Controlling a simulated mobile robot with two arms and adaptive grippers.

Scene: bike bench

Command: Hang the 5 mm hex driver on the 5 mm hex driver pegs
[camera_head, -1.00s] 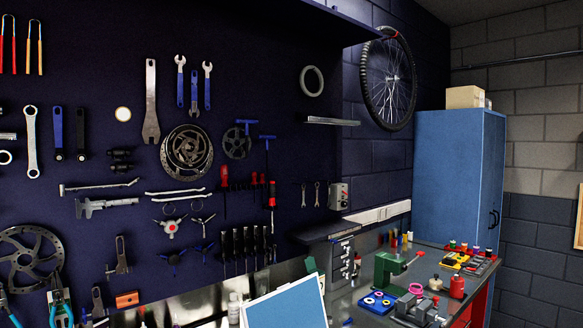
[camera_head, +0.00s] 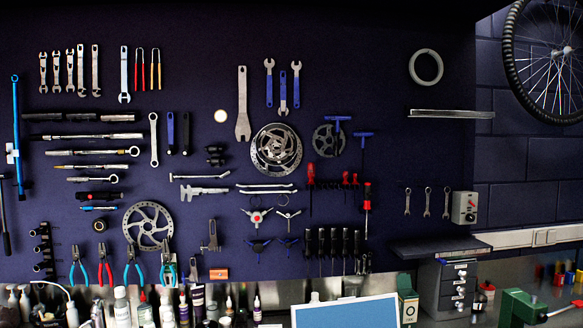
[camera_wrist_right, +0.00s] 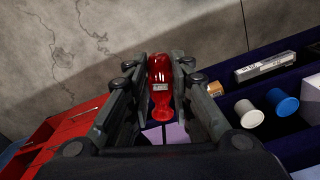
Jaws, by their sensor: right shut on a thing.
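My right gripper (camera_wrist_right: 160,66) is shut on a red-handled driver (camera_wrist_right: 160,85) in the right wrist view. The handle is glossy and carries a small pale label that is too small to read; no shaft can be made out. In the head view, red-handled drivers (camera_head: 311,175) hang on the dark tool board (camera_head: 330,80), with one lower red handle (camera_head: 367,192) at their right. A row of black-handled drivers (camera_head: 333,243) hangs below. I cannot tell which pegs are the 5 mm ones. Neither gripper shows in the head view.
The right wrist view shows a red drawer or tray (camera_wrist_right: 50,145) and a dark tray (camera_wrist_right: 275,80) holding small items.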

